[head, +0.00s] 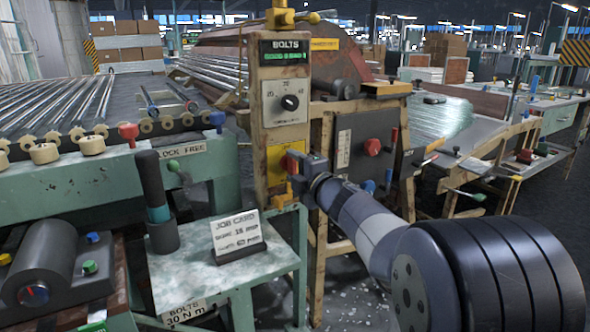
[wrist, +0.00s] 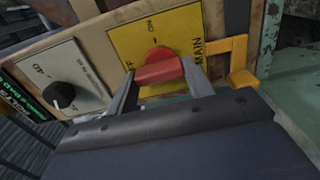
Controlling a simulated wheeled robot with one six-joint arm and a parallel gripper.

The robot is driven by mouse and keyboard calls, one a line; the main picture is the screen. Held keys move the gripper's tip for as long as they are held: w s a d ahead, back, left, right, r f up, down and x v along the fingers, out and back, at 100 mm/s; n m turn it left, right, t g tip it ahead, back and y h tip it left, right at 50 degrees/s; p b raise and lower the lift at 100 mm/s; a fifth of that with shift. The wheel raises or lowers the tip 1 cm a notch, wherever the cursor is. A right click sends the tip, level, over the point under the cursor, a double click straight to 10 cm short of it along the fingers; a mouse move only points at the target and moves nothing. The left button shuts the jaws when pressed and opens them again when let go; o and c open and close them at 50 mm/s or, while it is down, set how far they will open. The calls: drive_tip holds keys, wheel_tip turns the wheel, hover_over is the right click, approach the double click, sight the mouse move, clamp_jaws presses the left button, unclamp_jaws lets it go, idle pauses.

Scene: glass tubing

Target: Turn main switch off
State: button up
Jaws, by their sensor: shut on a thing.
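The main switch is a red knob (wrist: 160,67) on a yellow plate (wrist: 190,32) marked MAIN, with ON and a partly covered OFF label. In the wrist view my gripper (wrist: 160,76) has its two grey fingers on either side of the red knob, shut on it. The knob's exact pointing direction is hard to tell.
Above the plate on the post is a dial (head: 290,102), which also shows in the wrist view (wrist: 62,95). A red knob (head: 372,147) is on a dark panel to the right. A job card (head: 237,233) stands on the green table below left.

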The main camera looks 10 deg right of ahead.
drive_tip(key=o, duration=1)
drive_tip(key=shift+s, duration=0.1)
drive_tip(key=p+v, duration=0.2)
drive_tip(key=v, duration=0.8)
drive_tip(key=shift+s+d+p, duration=0.15)
drive_tip(key=shift+s+p, duration=0.15)
drive_tip(key=shift+s, duration=0.05)
drive_tip(key=shift+w, duration=0.1)
drive_tip(key=b+x, duration=0.2)
drive_tip(key=x, duration=0.7)
drive_tip(key=shift+w+f, duration=0.1)
drive_tip(key=shift+w, duration=0.15)
drive_tip(key=shift+w+a+b, duration=0.3)
drive_tip(key=shift+w+b, duration=0.05)
drive_tip(key=shift+w, duration=0.25)
